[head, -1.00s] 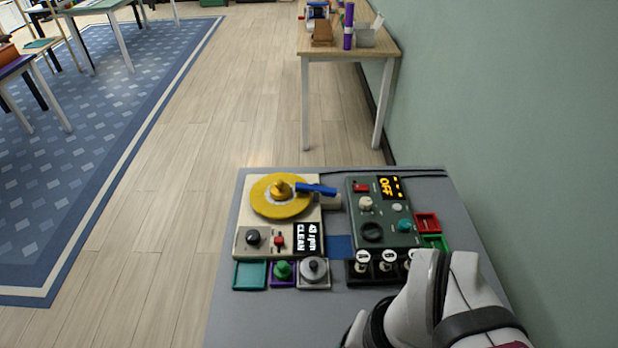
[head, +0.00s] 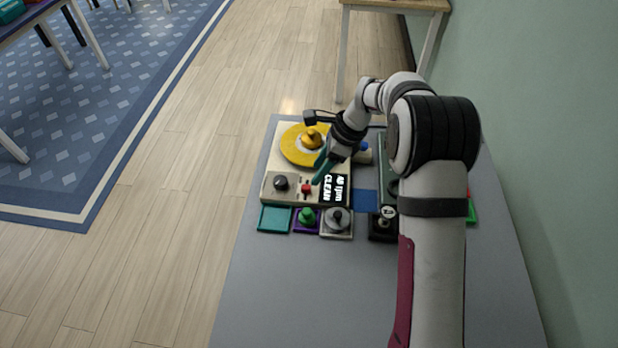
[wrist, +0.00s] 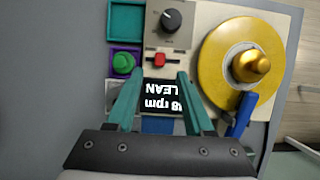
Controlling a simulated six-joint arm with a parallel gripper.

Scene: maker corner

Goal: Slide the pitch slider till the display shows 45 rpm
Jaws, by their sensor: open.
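The cream turntable unit (head: 268,190) stands on the grey table with a yellow platter (head: 298,148). The red pitch slider (head: 307,188) sits beside a black knob; it also shows in the wrist view (wrist: 160,59), just beyond the fingertips. The black display (head: 332,190) has CLEAN on its second line. Its first line seems to read 48 rpm, but the digits are small; in the wrist view the display (wrist: 160,98) is upside down and partly covered. My gripper (head: 320,178) has teal fingers, open and empty above the unit; in the wrist view the fingers (wrist: 159,80) straddle the display.
The black knob (wrist: 171,20) and the blue tone arm (wrist: 242,114) are close by. Teal (head: 274,219) and purple (head: 306,228) trays and a grey knob block (head: 337,226) line the unit's front. My arm hides most of the green unit at right. The table's front left is clear.

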